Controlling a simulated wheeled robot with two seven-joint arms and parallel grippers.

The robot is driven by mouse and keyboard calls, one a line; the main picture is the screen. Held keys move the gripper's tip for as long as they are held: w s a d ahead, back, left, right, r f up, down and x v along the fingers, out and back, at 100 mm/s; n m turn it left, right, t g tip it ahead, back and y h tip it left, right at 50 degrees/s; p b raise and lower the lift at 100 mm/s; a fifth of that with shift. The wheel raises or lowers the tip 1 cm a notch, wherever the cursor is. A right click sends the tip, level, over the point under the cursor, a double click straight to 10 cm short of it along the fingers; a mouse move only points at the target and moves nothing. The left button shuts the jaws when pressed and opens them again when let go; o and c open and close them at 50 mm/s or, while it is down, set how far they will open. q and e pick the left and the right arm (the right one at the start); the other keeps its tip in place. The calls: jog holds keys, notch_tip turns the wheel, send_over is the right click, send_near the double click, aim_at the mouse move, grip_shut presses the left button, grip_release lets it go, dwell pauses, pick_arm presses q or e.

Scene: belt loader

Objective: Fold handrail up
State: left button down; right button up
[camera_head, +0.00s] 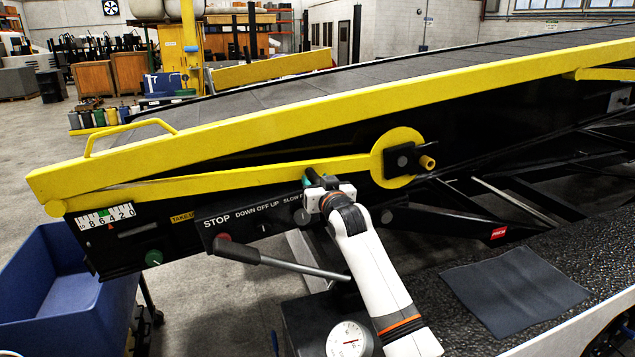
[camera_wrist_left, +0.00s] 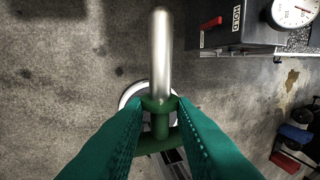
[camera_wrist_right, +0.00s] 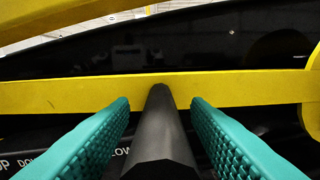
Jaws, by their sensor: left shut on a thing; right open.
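The handrail (camera_head: 250,175) is a long yellow bar lying low along the loader's black side. It runs from a rounded end at the left to a yellow disc (camera_head: 392,178) with a black block and a yellow pin (camera_head: 427,162). It also crosses the right wrist view (camera_wrist_right: 60,95). My right gripper (camera_head: 315,180) is at the bar, left of the disc. In the right wrist view its teal fingers are open on both sides of a dark round grip (camera_wrist_right: 160,130) that reaches to the bar. My left gripper (camera_wrist_left: 160,125) is shut on a green fitting (camera_wrist_left: 160,105) below a silver rod (camera_wrist_left: 161,50).
A control panel (camera_head: 250,215) and a lever with a black grip (camera_head: 235,250) sit below the bar. A blue bin (camera_head: 50,270) stands at lower left. A dark mat (camera_head: 515,290) lies at lower right. A fixed yellow rail (camera_head: 330,112) runs above the handrail.

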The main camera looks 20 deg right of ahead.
jog(key=shift+c, duration=0.5)
grip_shut()
jog(key=shift+r, duration=0.1)
